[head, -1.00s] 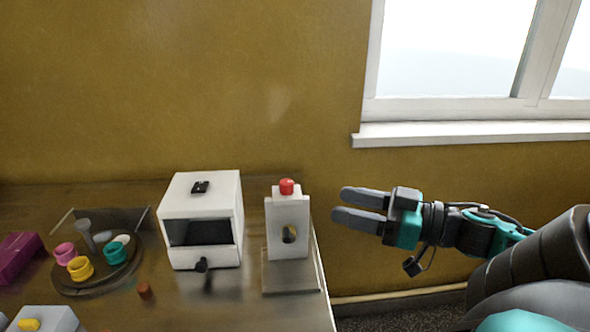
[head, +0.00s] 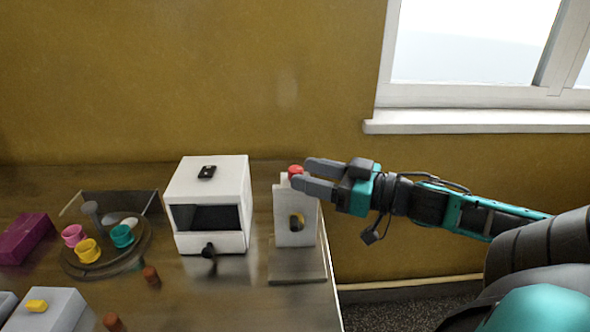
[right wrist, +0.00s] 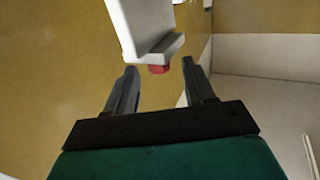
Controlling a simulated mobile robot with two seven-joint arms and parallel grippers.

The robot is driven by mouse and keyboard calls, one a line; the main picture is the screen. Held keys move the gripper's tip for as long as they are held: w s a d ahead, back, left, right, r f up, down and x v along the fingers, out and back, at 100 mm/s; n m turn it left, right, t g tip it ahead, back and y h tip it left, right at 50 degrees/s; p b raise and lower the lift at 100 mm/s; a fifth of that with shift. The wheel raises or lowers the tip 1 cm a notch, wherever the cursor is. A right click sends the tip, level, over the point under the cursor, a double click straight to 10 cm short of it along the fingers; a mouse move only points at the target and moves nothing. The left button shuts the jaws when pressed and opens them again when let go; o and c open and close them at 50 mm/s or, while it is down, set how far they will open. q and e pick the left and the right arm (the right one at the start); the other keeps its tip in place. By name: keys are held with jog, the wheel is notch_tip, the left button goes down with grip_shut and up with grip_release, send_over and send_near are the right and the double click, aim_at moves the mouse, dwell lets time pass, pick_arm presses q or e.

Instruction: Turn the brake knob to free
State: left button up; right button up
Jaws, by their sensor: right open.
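A red knob (head: 295,170) sits on top of a white upright block (head: 283,228) at the right end of the table. No label is readable on it, so I cannot read its setting. My right gripper (head: 300,173) is open, reaching in from the right at the knob's height. Its fingertips partly overlap the knob in the head view. In the right wrist view the red knob (right wrist: 159,69) shows between the open fingertips (right wrist: 160,68), beside the white block (right wrist: 145,28); contact cannot be made out. My left gripper is out of view.
A white box (head: 208,178) with a dark opening and black front knob stands left of the block. Further left are a round tray (head: 73,262) with coloured cups, a purple box (head: 25,238) and a grey box (head: 55,313) with a yellow knob. The window sill (head: 470,122) is behind.

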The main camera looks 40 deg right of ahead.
aim_at(303, 173)
jog(key=shift+x, duration=1.85)
jog(key=c, duration=0.9)
jog(key=shift+c, duration=0.2)
